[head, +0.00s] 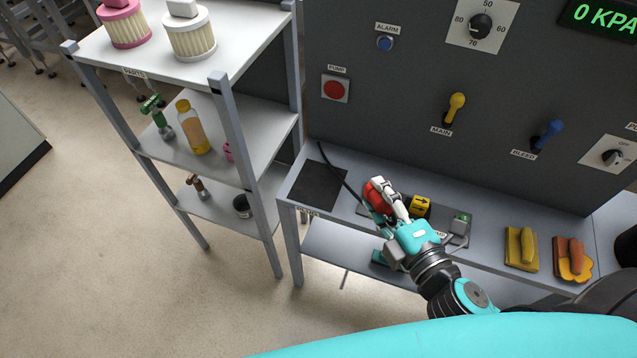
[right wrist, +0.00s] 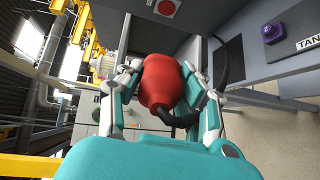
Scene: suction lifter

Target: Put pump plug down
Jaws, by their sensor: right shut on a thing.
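The pump plug (head: 374,190) is a red, rounded body with a black cable. My right gripper (head: 383,196) is shut on it, just above the bench at the panel's foot. In the right wrist view the red plug (right wrist: 168,82) sits between the two fingers of the gripper (right wrist: 166,88), its cable end toward the palm. I cannot tell whether the plug touches the bench. A black square mat (head: 316,187) lies at the bench's left end, left of the plug. My left gripper is not in view.
Yellow (head: 521,250) and orange (head: 571,260) items lie further right. A parts shelf (head: 255,95) stands at left. The dark panel (head: 400,120) rises behind the bench.

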